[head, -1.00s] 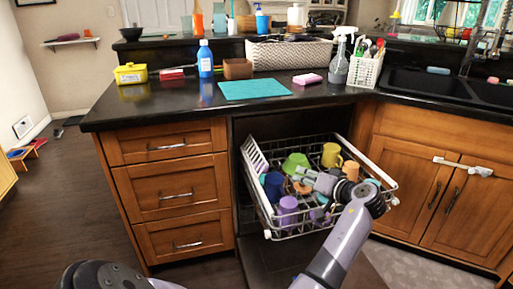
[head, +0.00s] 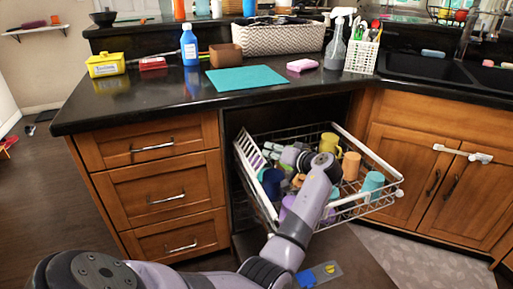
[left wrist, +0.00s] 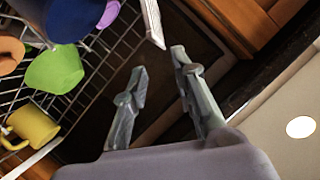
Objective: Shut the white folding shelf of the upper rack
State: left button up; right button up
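The upper rack (head: 384,166) is pulled out of the dishwasher, with cups in it. The white folding shelf (head: 246,160) is a slatted panel along the rack's left side, standing at a slant. In the left wrist view a white bar (left wrist: 152,22), which looks like the shelf's end, is just beyond the fingertips. My left gripper (head: 277,153) reaches over the rack towards the shelf. The left wrist view shows its two fingers (left wrist: 158,64) apart with nothing between them; contact with the bar cannot be told. My right gripper is not in view.
A blue cup (head: 271,184), a yellow mug (head: 329,144), an orange cup (head: 350,166) and a teal cup (head: 373,184) stand in the rack near my arm. The black counter (head: 140,113) overhangs behind, and wooden drawers (head: 168,195) stand to the left.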

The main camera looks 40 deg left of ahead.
aim_at(256, 146)
pick_arm(q)
jog(key=b+x, duration=0.1)
jog(key=x, duration=0.8)
jog(key=shift+w+a+f, duration=0.1)
jog(key=shift+a, duration=0.25)
jog(key=shift+w+a+f, duration=0.15)
jog(key=shift+a, duration=0.25)
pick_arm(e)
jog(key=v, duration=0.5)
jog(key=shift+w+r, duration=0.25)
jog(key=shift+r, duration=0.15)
pick_arm(q)
jog(key=shift+c, duration=0.6)
grip_shut()
